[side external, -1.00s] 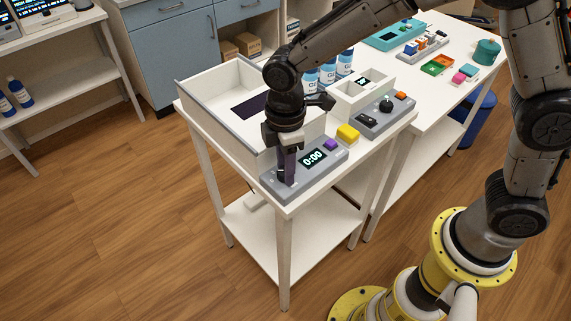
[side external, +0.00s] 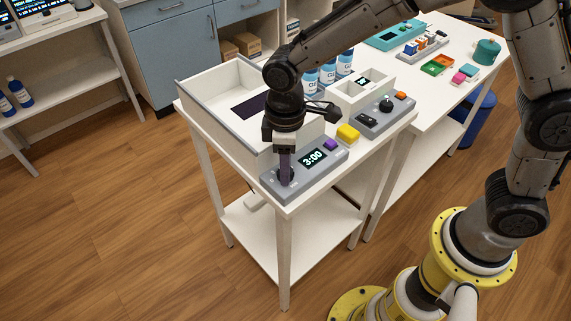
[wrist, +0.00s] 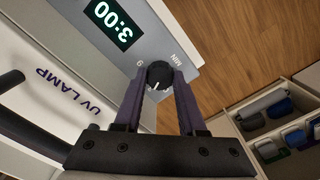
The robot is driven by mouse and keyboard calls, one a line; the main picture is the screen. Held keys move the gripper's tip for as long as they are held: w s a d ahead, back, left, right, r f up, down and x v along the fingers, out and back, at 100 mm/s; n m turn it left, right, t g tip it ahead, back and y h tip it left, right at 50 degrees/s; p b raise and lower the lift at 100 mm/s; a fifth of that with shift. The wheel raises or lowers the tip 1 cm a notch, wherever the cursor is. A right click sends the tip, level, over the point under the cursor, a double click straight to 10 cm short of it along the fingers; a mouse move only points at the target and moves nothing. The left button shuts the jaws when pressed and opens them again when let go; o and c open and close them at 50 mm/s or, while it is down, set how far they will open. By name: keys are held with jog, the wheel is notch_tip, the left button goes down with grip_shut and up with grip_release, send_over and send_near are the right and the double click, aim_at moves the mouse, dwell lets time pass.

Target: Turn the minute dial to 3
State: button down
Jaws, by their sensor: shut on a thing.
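The minute dial (wrist: 158,75) is a black round knob on a grey panel, with "MIN" printed beside it in the wrist view. My gripper (wrist: 158,84) points down at it, with its two purple fingers shut on the knob's sides. In the side view my gripper (side external: 285,178) stands over the left end of the grey timer box (side external: 325,168), and the fingers partly hide the dial. The box's display (side external: 314,157) reads 3:00, and it also shows in the wrist view (wrist: 112,25).
A white open-topped box labelled "UV LAMP" (wrist: 70,85) stands right behind the timer. A purple button (side external: 330,144) and a yellow block (side external: 348,134) are to the right. A second grey control box (side external: 384,115) with a black knob stands farther right. The table's front edge is close.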

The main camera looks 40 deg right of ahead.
jog(key=shift+r, duration=0.15)
jog(key=c, duration=0.8)
grip_release()
jog(key=shift+o, duration=0.2)
notch_tip(320, 180, up, 14)
